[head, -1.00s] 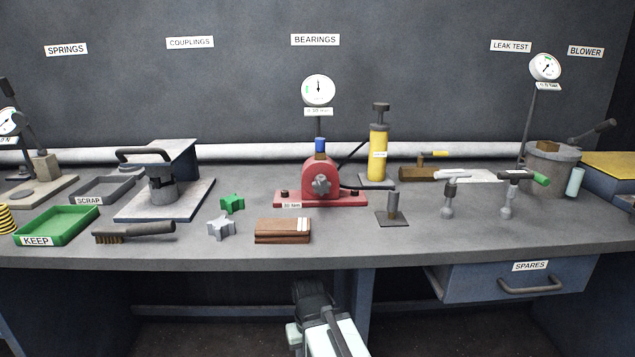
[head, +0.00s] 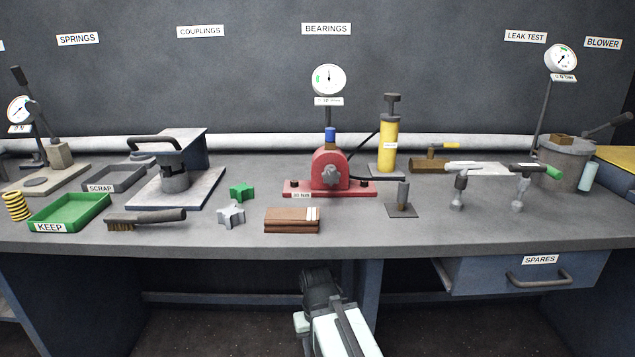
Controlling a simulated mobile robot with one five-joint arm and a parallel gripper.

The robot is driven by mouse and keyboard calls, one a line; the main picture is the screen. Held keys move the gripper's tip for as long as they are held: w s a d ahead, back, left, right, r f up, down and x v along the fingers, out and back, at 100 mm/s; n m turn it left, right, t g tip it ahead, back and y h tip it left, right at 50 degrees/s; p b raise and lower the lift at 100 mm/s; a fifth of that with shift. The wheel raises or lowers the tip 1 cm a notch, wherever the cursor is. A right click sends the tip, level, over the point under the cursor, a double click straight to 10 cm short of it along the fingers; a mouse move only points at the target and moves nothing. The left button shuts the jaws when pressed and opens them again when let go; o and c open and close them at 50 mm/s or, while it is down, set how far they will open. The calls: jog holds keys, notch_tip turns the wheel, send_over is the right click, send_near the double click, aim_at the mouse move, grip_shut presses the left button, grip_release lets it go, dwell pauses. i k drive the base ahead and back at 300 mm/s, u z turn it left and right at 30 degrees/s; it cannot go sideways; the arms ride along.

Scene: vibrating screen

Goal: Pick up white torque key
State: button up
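A T-shaped key (head: 460,184), apparently the white torque key, stands upright on the right part of the bench. Its pale handle overlaps a white bar or sheet behind it, so its ends are hard to make out. A similar key (head: 522,184) with a dark handle and a green end (head: 554,173) stands to its right. My gripper (head: 320,284) is low in front of the bench edge, left of both keys and well apart from them. Its fingers cannot be made out, and nothing shows held in it.
A short post on a plate (head: 403,199), a red bearing press (head: 330,174) and a yellow cylinder (head: 389,147) stand left of the keys. A brown wallet-like block (head: 292,219) lies near the front edge. The SPARES drawer (head: 470,272) juts out below the keys. Bench before the keys is clear.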

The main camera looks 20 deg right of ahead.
aim_at(462, 181)
jog(key=u, duration=1.5)
jog(key=k, duration=1.35)
jog(key=z, duration=0.4)
jog(key=i, duration=0.95)
jog(key=u, duration=0.1)
